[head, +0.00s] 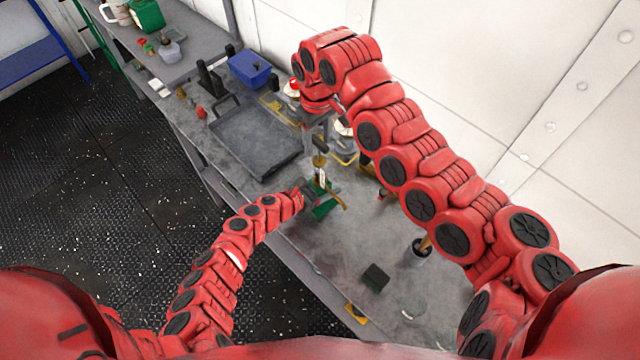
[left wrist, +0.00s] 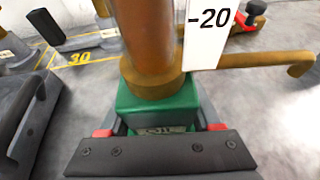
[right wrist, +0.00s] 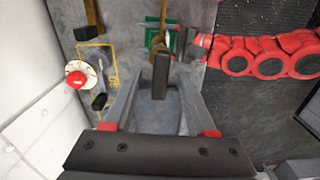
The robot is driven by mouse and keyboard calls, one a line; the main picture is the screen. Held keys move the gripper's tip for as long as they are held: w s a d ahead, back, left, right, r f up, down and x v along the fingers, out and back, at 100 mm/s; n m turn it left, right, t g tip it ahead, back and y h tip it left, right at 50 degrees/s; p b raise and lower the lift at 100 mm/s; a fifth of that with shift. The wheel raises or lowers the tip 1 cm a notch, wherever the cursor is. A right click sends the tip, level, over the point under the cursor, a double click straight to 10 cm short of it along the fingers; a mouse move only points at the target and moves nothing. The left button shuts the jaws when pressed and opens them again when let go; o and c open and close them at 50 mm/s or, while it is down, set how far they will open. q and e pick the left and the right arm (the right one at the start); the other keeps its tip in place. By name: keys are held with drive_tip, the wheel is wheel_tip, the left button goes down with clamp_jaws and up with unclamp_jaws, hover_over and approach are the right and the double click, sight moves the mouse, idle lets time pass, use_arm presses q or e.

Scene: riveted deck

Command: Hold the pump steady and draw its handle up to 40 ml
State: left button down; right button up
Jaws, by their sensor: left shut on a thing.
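The pump has a green base (head: 323,209), a brass barrel and a white scale strip (head: 322,178). My left gripper (head: 312,193) is shut on the green base. The left wrist view shows the base (left wrist: 150,112) between its fingers, the upright brass barrel (left wrist: 147,40), a scale (left wrist: 208,32) marked 20 and a brass side pipe (left wrist: 250,60). The dark pump handle (right wrist: 161,76) shows between the spread fingers of my right gripper (right wrist: 158,82), with gaps at both sides. In the head view my right gripper (head: 318,132) is above the pump. The handle's level on the scale is unreadable.
A grey tray (head: 255,140) lies left of the pump, with a blue box (head: 249,68) behind it. A dark block (head: 375,277) and a dark cup (head: 418,251) stand nearer. A red-topped item (right wrist: 78,80) is beside my right gripper. The wall rises at the right.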

wheel_tip(320, 180, up, 12)
idle(0.9)
use_arm(q)
unclamp_jaws()
drive_tip(key=shift+a, duration=0.1)
